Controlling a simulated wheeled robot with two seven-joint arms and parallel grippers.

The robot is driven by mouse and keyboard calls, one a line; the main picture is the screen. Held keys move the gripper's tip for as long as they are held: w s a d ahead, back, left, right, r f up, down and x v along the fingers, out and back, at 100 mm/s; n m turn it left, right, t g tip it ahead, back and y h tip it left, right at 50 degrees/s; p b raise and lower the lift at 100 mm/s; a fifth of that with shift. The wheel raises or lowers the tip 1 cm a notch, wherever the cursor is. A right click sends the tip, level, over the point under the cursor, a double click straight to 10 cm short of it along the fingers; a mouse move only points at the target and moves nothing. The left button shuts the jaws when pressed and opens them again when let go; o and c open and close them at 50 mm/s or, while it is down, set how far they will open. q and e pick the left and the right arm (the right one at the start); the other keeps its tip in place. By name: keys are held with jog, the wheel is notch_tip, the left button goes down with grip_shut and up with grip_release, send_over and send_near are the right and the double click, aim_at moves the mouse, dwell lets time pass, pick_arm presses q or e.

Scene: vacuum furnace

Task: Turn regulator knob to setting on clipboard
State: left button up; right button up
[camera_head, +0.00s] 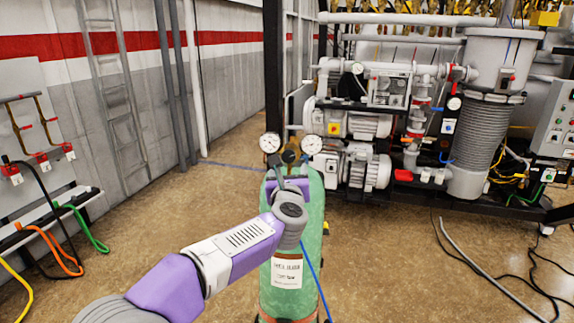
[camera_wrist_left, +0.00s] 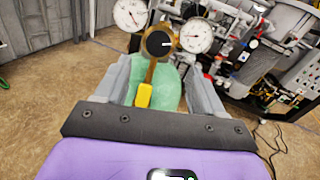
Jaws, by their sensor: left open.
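The regulator (camera_head: 290,156) sits on top of a green gas cylinder (camera_head: 312,215), with a white-faced gauge on each side. In the left wrist view its round black knob (camera_wrist_left: 159,44) faces me, with a white mark pointing right. My left gripper (camera_head: 288,172) is in front of the regulator. In the left wrist view the open left gripper (camera_wrist_left: 158,65) has one finger on each side of the brass stem below the knob; the knob lies just beyond the fingertips. Contact cannot be told. I cannot make out a clipboard. My right gripper is not in view.
A vacuum pump rack (camera_head: 350,150) with pipes and motors stands behind, to the right. A hose rack (camera_head: 40,215) with coloured hoses is at the left wall. Cables lie on the floor at right. A yellow part (camera_wrist_left: 144,95) hangs below the regulator.

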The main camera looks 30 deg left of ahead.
aim_at(289, 157)
pick_arm(q)
jog(key=shift+n, duration=0.3)
jog(key=shift+r+p+x, duration=0.2)
jog(key=shift+p+x, duration=0.55)
jog(key=shift+x, duration=3)
jog(key=shift+s+a, duration=0.1)
jog(key=shift+a, duration=0.05)
jog(key=c, duration=1)
jog(key=shift+c, duration=0.2)
